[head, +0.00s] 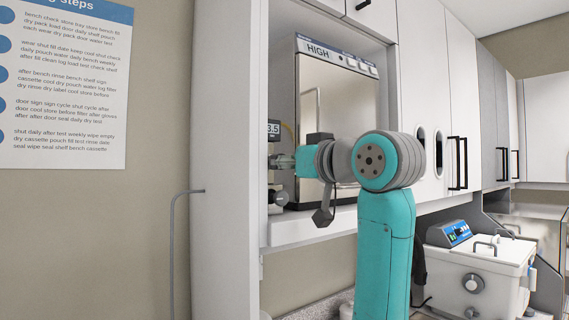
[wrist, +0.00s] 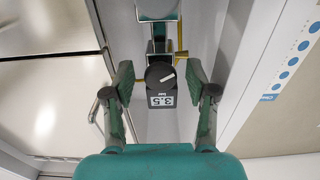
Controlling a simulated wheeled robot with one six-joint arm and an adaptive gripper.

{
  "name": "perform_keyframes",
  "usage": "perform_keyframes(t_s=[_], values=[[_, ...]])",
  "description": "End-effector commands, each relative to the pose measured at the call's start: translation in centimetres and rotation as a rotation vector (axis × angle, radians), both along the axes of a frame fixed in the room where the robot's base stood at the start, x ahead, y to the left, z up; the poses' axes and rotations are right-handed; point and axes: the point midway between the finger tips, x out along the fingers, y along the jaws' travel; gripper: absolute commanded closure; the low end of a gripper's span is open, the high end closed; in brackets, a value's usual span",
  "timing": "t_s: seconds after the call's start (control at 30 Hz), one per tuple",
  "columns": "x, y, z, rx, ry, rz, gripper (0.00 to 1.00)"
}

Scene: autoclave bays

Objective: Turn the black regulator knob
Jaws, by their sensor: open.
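The black regulator knob (wrist: 160,76) is round with a white pointer line, slanted in the wrist view. It sits beside a small display (wrist: 162,100) reading 3.5, which appears upside down there. My gripper (wrist: 160,72) is open, one finger on each side of the knob, with a visible gap on both sides. I cannot tell how far the fingertips are from it in depth. In the head view, my gripper (head: 281,162) points left into the bay, just below the display (head: 273,129). The knob is not clearly visible there.
A steel-fronted autoclave (head: 338,110) marked HIGH stands in the bay behind my wrist. A white cabinet side panel (head: 224,130) borders the bay at left. A benchtop unit (head: 475,265) stands at lower right.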

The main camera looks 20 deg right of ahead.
Motion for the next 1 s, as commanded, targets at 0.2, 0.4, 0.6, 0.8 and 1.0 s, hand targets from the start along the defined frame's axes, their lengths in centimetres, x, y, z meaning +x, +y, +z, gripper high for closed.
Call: perform_keyframes(t_s=[0.2,0.4,0.6,0.8,1.0], values=[[0.01,0.01,0.01,0.0,0.0,0.0,0.46],[0.0,0.01,0.0,0.0,0.0,0.0,0.96],[0.0,0.01,0.0,0.005,0.002,0.0,1.0],[-0.01,0.02,-0.01,0.049,0.016,0.0,1.0],[-0.01,0.04,-0.01,0.16,0.052,0.0,1.0]])
